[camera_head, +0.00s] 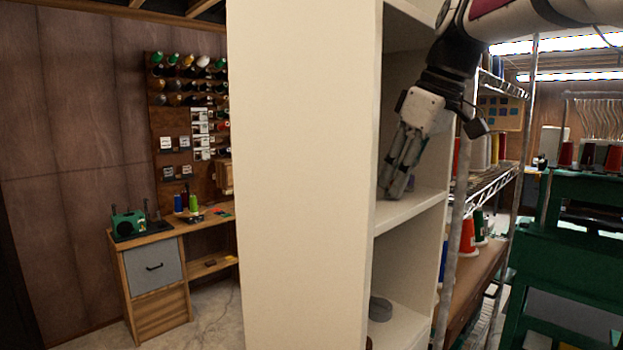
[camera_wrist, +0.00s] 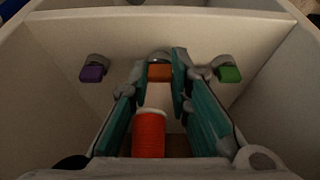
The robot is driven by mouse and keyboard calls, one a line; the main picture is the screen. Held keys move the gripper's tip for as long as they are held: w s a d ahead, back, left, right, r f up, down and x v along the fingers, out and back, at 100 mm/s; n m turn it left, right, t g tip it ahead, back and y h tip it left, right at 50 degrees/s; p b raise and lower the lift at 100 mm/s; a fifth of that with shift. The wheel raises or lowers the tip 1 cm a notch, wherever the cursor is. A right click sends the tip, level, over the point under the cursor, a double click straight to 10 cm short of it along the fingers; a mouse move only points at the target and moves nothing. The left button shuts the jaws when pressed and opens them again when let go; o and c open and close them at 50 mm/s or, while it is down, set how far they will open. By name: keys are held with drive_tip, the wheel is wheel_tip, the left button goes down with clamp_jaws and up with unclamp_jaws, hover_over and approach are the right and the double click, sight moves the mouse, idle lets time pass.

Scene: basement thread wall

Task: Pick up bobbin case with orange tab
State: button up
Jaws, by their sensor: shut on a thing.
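The bobbin case with the orange tab (camera_wrist: 159,73) is in the wrist view, on or just above the shelf, with a grey metal top edge behind the tab. My gripper (camera_wrist: 160,78) is shut on it, one teal finger on each side. In the head view my gripper (camera_head: 393,190) reaches down into a compartment of the white shelf unit, its tips by the shelf board. The case cannot be made out there.
A purple-tabbed case (camera_wrist: 93,70) stands to the left and a green-tabbed case (camera_wrist: 228,71) close to the right finger. A red thread spool (camera_wrist: 149,133) lies between my fingers' lower parts. The white shelf (camera_head: 408,211) has side walls close by.

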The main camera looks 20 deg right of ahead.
drive_tip(key=s+d+b, duration=0.1)
drive_tip(key=s+d, duration=0.2)
drive_tip(key=s, duration=0.5)
drive_tip(key=s+d, duration=0.3)
drive_tip(key=s, duration=0.5)
drive_tip(key=shift+s+b, duration=0.15)
drive_tip(key=shift+b, duration=0.25)
drive_tip(key=shift+r, duration=0.1)
